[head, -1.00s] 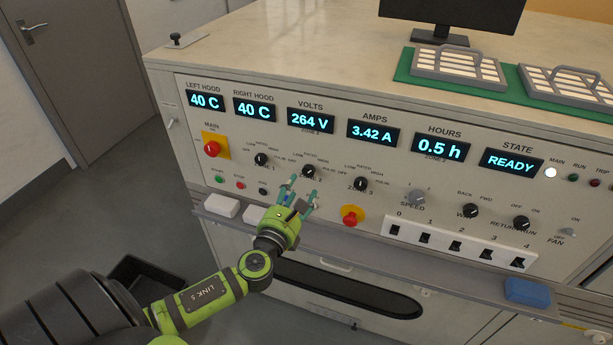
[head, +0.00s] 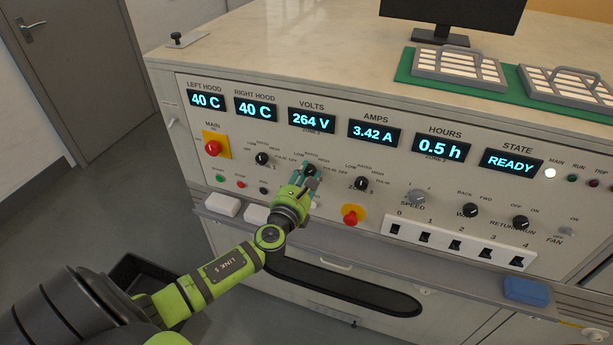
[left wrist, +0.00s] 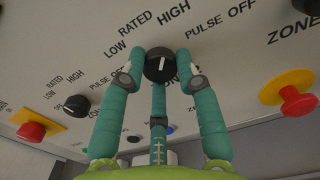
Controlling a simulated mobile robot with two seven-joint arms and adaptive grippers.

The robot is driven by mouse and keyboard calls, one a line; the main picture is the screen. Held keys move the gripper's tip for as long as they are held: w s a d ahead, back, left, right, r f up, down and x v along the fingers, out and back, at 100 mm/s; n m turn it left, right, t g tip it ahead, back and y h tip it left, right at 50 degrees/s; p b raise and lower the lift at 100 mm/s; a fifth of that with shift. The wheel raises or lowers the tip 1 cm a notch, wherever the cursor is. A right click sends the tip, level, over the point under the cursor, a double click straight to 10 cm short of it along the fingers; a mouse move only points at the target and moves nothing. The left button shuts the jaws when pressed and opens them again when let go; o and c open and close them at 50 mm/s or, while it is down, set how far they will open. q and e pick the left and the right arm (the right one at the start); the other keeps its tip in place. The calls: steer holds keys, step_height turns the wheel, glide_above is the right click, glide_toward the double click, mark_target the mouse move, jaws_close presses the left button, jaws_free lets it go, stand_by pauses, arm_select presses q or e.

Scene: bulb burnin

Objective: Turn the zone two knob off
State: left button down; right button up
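The zone two knob (left wrist: 159,64) is a round black dial with a white pointer line. In the left wrist view the line points up, toward the RATED and HIGH labels; PULSE and OFF are printed to its right. In the head view the knob (head: 310,170) is partly covered by my gripper. My left gripper (head: 308,175) is at the knob, with teal fingertips (left wrist: 164,58) on both sides of it, closed in to about the knob's width and apparently touching it. A third finger shows below the knob. My right gripper is not in view.
The zone one knob (head: 262,159) is to the left and the zone three knob (head: 361,183) to the right. A red button on yellow (head: 351,215) is close below right. A shelf ledge (head: 370,238) runs below the panel. The STATE display (head: 511,163) reads READY.

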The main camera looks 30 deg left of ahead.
arm_select(q)
steer(key=shift+s+d+f+n, duration=0.1)
steer(key=shift+f+n, duration=0.25)
steer(key=shift+n, duration=0.05)
stand_by(0.5)
steer(key=shift+d+r+n+b, duration=0.15)
steer(key=shift+n+b, duration=0.35)
steer(key=shift+n, duration=5.25)
steer(key=shift+r+n+b, duration=0.1)
steer(key=shift+n+b, duration=0.35)
steer(key=shift+n, duration=5.3)
steer(key=shift+r, duration=0.1)
steer(key=c, duration=0.9)
jaws_free()
steer(key=shift+d+r, duration=0.1)
